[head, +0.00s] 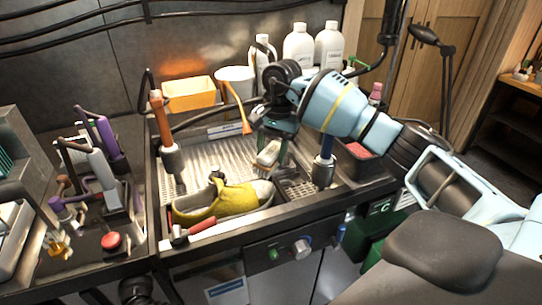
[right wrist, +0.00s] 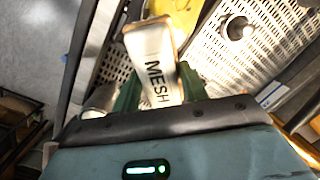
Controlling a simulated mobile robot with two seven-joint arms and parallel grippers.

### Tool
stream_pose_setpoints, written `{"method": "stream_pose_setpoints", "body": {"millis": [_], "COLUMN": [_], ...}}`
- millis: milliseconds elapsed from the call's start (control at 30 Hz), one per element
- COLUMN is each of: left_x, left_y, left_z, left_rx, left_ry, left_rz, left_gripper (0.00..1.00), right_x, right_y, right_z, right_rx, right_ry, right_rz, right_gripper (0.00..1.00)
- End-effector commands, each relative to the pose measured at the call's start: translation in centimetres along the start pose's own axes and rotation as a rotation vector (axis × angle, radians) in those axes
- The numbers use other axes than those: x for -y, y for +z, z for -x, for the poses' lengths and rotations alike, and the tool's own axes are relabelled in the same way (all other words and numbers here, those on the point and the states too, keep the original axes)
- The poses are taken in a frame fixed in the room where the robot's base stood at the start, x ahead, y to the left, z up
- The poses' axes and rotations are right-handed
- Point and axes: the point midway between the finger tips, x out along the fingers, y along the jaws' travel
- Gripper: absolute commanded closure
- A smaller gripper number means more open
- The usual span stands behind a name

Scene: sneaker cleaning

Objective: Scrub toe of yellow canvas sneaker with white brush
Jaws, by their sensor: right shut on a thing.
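The yellow canvas sneaker (head: 232,201) lies on the perforated metal tray in the sink, its pale toe pointing right in the head view. My right gripper (head: 273,150) points down above the tray, behind the sneaker's toe. It is shut on the white brush (head: 267,154), which sits above and behind the toe, seemingly apart from it. In the right wrist view, the brush (right wrist: 158,68) shows a pale, wood-edged body marked "MESH" between the green fingers. Its bristles are not clear in either view. My left gripper is not in view.
The perforated tray (head: 205,155) has free room behind the sneaker. A red-handled tool (head: 199,228) lies in front. White bottles (head: 299,46) and an orange bin (head: 189,95) stand behind.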

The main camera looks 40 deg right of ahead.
Motion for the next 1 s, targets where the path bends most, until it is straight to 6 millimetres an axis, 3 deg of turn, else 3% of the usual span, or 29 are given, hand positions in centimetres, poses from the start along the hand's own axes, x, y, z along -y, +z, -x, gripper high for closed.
{"method": "stream_pose_setpoints", "body": {"millis": [367, 733, 1000], "left_x": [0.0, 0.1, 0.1], "left_y": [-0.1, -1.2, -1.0], "left_z": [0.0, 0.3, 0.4], "left_rx": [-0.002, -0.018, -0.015], "left_ry": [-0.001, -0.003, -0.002], "left_rz": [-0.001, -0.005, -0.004], "left_gripper": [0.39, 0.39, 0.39], "right_x": [0.0, -0.2, -0.2], "right_y": [0.0, -0.2, -0.3], "right_z": [0.3, 3.0, 3.1], "right_rx": [0.001, -0.001, 0.001], "right_ry": [0.001, -0.001, 0.002], "right_rz": [0.0, 0.0, 0.0], "right_gripper": [0.85, 0.85, 0.85]}}
